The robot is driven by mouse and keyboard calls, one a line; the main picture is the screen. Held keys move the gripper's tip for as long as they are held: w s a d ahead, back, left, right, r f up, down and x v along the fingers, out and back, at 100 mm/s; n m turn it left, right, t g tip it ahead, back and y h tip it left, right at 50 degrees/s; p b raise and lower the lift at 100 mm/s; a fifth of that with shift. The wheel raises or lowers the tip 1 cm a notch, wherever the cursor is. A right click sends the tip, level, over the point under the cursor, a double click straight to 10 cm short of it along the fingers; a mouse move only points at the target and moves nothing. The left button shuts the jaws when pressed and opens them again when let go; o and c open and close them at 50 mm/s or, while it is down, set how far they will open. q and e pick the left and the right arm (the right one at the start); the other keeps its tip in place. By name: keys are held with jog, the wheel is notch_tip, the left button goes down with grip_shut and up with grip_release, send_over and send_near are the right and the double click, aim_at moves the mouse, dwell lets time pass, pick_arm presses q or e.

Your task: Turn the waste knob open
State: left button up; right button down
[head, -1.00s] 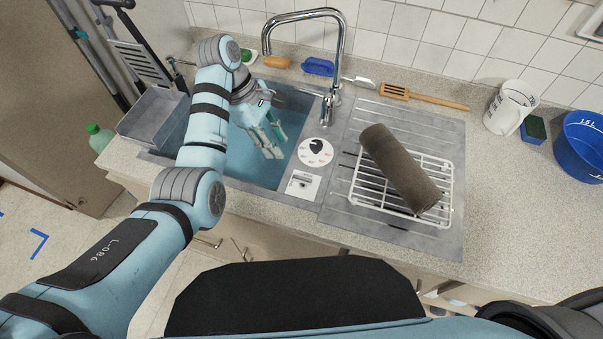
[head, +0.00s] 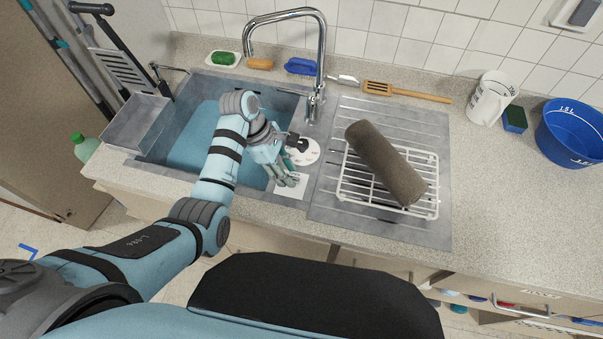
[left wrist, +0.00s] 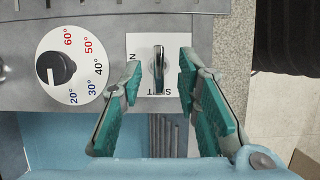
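The waste knob (left wrist: 158,66) is a narrow metal handle on a white square plate (left wrist: 135,45) in the left wrist view. Its length runs up and down that picture. My left gripper (left wrist: 158,80) is open, with one teal finger on each side of the knob and gaps visible between. In the head view my left gripper (head: 287,178) hangs over the white plate (head: 294,192) at the sink's right front edge and hides the knob. My right gripper is not in view.
A temperature dial with a black knob (left wrist: 56,68) is beside the plate. The water-filled sink (head: 200,140) lies left, and the tall chrome tap (head: 318,60) stands behind. A white rack (head: 432,200) with a brown roll (head: 385,162) is on the drainer to the right.

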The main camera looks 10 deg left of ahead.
pick_arm(q)
jog(key=shift+x, duration=0.85)
jog(key=shift+c, duration=0.2)
jog(key=shift+w, duration=0.1)
grip_shut()
jog(key=shift+d, duration=0.1)
